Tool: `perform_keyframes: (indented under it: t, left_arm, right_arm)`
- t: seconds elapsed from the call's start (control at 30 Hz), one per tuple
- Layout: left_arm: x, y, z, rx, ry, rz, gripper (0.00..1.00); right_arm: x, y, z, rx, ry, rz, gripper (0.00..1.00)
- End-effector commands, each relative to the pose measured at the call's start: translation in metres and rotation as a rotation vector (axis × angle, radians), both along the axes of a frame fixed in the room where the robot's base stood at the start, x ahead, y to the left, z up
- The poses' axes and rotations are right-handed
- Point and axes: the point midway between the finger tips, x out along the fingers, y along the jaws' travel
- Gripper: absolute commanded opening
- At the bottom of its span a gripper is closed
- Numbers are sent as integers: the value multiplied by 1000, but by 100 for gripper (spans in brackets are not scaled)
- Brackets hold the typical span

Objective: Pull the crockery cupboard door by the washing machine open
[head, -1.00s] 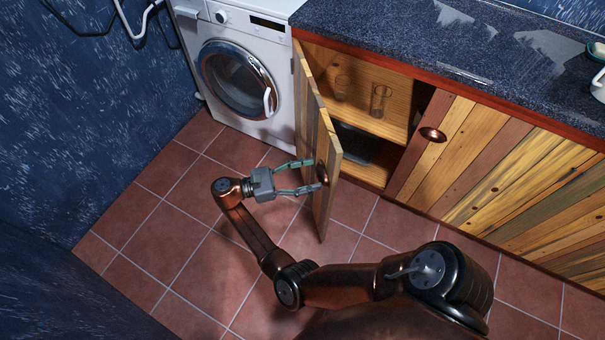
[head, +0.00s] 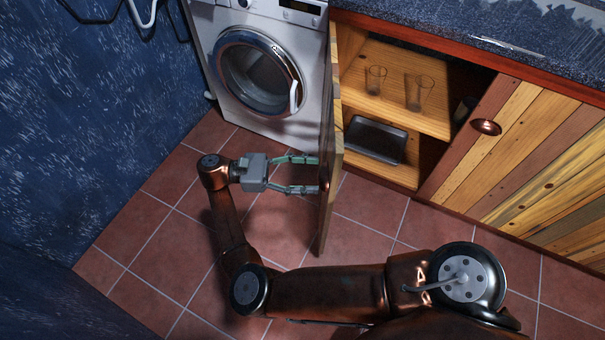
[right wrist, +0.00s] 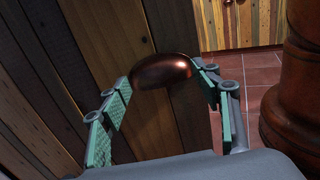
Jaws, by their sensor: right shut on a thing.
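The plank cupboard door (head: 331,150) next to the washing machine (head: 258,75) stands wide open, seen nearly edge-on in the head view. My right gripper (head: 317,175) is at its outer face, shut on the round copper knob. The right wrist view shows the knob (right wrist: 162,70) between the green-padded fingers (right wrist: 163,85), against the dark planks of the door. Inside the cupboard, glasses (head: 419,93) stand on the wooden shelf (head: 398,108), and a dark tray (head: 375,140) lies below. My left gripper is out of view.
A closed plank door with a copper knob (head: 486,127) is right of the opening. A dark speckled worktop (head: 450,18) runs above. The tiled floor (head: 365,215) in front is clear. A blue wall (head: 100,100) stands at the left.

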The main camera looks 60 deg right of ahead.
Motion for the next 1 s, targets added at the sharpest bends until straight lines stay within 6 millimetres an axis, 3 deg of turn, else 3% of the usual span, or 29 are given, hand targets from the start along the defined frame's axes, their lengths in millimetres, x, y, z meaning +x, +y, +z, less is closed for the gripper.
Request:
perform_keyframes:
  t: [0.5,0.53,0.77,1.0]
  left_arm:
    - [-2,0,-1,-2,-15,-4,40]
    - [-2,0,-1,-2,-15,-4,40]
    - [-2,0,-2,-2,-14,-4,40]
    - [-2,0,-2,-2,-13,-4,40]
  right_arm:
    - [6,5,1,0,-4,5,14]
    - [7,5,1,0,-4,6,59]
    - [6,5,0,-1,-3,3,75]
    - [5,4,0,-1,-2,0,75]
